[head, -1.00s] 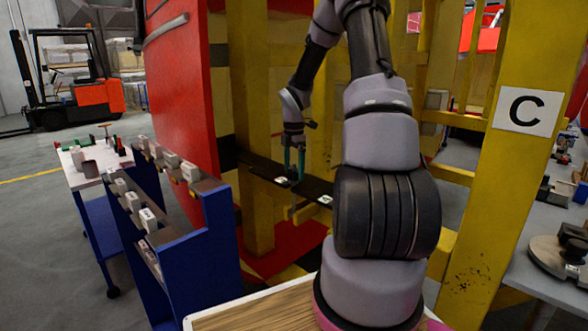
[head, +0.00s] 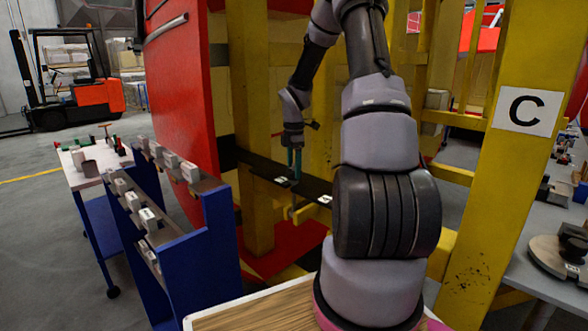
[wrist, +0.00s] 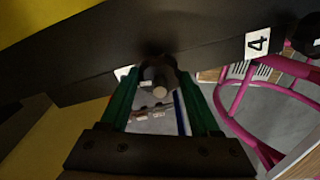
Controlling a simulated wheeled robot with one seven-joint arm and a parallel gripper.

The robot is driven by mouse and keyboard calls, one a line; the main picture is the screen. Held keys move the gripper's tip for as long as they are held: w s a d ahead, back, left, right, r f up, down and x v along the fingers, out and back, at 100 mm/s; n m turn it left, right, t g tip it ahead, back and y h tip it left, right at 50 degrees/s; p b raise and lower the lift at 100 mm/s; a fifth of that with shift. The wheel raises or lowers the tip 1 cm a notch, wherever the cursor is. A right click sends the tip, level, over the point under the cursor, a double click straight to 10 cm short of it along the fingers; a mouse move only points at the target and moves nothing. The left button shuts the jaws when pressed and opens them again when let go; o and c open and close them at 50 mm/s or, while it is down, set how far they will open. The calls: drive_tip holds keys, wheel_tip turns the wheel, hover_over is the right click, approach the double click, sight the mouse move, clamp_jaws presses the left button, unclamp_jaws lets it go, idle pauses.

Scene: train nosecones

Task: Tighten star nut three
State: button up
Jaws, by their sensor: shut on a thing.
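In the wrist view the green fingers of my gripper (wrist: 158,85) stand on either side of a dark star nut (wrist: 158,72) with a pale round bolt end at its centre. The gripper is shut on this star nut, which sits at the black rail (wrist: 200,52). A white tag beside the nut is mostly hidden behind the left finger, so I cannot read its number. In the head view my gripper (head: 295,160) points down at the black rail (head: 306,188); the nut is too small to make out there.
A tag marked 4 (wrist: 257,44) is on the rail, with another dark nut (wrist: 306,36) at the right edge. A yellow post (head: 505,180) marked C stands right. A blue rack (head: 200,250) with grey blocks and a red panel (head: 180,90) are left.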

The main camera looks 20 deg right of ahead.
drive_tip(key=m, duration=0.9)
drive_tip(key=shift+m, duration=0.4)
drive_tip(key=m, duration=0.4)
drive_tip(key=shift+m, duration=0.3)
drive_tip(key=m, duration=1.1)
drive_tip(key=shift+w+m, duration=0.1)
drive_tip(key=shift+m, duration=0.3)
drive_tip(key=m, duration=0.5)
drive_tip(key=shift+m, duration=0.3)
